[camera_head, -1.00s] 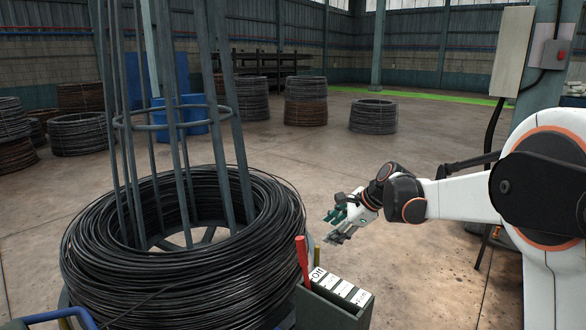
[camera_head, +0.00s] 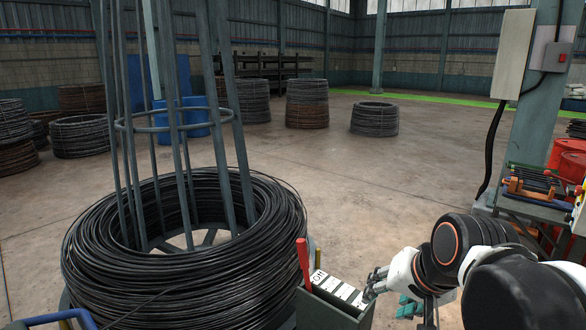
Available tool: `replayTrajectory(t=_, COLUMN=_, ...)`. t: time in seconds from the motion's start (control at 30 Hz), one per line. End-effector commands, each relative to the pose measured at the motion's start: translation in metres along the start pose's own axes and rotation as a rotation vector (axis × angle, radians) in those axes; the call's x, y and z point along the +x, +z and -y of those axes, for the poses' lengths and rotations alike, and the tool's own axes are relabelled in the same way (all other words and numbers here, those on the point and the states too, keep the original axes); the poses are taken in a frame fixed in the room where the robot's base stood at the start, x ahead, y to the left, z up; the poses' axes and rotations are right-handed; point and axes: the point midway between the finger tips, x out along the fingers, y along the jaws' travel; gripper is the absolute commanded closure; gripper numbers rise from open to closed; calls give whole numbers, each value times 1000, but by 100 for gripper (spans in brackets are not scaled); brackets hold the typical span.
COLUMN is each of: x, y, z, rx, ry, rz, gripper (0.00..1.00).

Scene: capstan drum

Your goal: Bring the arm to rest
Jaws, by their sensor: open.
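My gripper (camera_head: 405,306) is low at the bottom right of the head view, just right of the box of white tags. Its teal fingertips show partly below my wrist, and they are apart with nothing seen between them. My white and black arm fills the lower right corner and hides part of the gripper.
A large coil of black wire (camera_head: 100,262) sits around a grey upright frame at left. A dark green box (camera_head: 335,312) holds white tags and a red-handled tool (camera_head: 303,262). A work shelf (camera_head: 535,207) stands at right by a post. The middle floor is clear.

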Motion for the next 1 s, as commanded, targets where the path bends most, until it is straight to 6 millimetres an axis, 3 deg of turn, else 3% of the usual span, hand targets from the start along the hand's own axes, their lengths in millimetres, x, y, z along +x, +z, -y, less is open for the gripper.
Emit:
replayTrajectory(t=0.03, x=-5, y=15, z=-10, rx=-62, ry=13, rz=-14, gripper=52)
replayTrajectory(t=0.2, x=-12, y=49, z=-37, rx=-268, ry=59, rz=-54, gripper=52)
replayTrajectory(t=0.4, x=-14, y=72, z=-56, rx=-411, ry=93, rz=-77, gripper=52)
replayTrajectory(t=1.0, x=-14, y=75, z=-59, rx=-440, ry=101, rz=-81, gripper=52)
